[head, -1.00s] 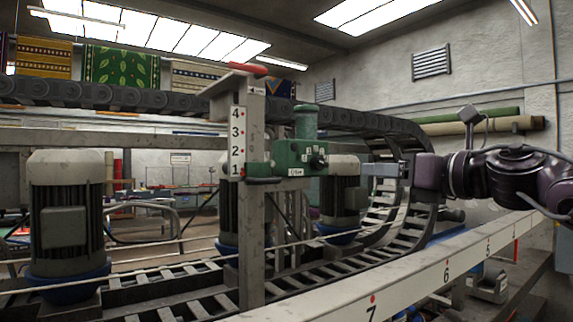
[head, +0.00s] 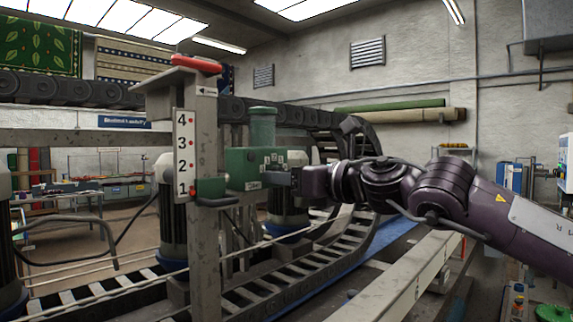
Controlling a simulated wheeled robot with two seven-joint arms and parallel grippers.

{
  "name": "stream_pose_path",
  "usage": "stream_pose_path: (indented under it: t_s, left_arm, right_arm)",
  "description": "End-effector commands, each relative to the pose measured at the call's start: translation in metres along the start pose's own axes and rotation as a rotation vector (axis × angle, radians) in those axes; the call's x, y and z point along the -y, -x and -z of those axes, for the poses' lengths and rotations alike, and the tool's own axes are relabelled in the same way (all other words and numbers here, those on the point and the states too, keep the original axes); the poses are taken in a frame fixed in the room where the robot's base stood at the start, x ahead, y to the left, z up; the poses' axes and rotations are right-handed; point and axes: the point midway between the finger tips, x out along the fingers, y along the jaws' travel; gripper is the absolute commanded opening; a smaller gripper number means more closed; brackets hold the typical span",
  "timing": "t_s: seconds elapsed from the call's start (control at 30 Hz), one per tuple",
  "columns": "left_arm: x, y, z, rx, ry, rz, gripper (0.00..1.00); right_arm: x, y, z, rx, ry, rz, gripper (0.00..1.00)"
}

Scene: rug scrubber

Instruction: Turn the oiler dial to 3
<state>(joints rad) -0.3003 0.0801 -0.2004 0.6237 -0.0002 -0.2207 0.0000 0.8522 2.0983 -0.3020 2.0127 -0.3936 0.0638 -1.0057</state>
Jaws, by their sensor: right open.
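The oiler is a green box (head: 240,165) with a green cylinder (head: 262,128) on top, fixed beside the grey post. Small dark number plates (head: 272,158) show on its front; their digits are too small to read. The dial's knob is hidden behind my right gripper's fingers, so its setting cannot be read. My right gripper (head: 273,179) comes in from the right, open, with its fingertips at the lower right of the oiler's front. I cannot tell whether they touch the knob. My left gripper is not in view.
The grey post (head: 205,130) carries a white scale (head: 184,155) marked 1 to 4 and a red handle (head: 195,64) on top. A long pale rail (head: 400,290) runs below my right arm. A chain conveyor (head: 290,280) lies behind it.

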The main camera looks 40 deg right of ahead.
Motion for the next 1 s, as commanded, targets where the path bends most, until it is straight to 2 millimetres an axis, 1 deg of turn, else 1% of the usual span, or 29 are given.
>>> stream_pose_path:
  t_s: [0.03, 0.1, 0.3, 0.5, 0.63, 0.87, 1.0]
  left_arm:
    - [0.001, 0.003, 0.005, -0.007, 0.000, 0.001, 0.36]
    - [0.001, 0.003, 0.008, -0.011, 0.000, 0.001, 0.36]
    - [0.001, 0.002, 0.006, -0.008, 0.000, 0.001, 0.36]
    - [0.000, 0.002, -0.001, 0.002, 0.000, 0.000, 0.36]
    - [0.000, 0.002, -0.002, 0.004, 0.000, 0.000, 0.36]
    - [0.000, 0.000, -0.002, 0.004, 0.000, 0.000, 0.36]
    - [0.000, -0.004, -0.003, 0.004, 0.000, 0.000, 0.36]
  right_arm:
    - [0.000, -0.002, -0.001, 0.000, 0.000, 0.000, 0.50]
    - [0.000, -0.004, 0.000, 0.000, 0.000, 0.000, 0.50]
    - [0.000, -0.004, 0.001, 0.001, 0.000, 0.001, 0.50]
    - [0.000, -0.003, 0.001, 0.001, 0.000, 0.001, 0.23]
    - [0.000, -0.003, 0.000, 0.001, 0.000, 0.001, 0.07]
    - [0.000, -0.003, 0.001, 0.001, -0.020, 0.000, 0.07]
    - [0.000, -0.003, 0.002, 0.001, -0.069, 0.000, 0.07]
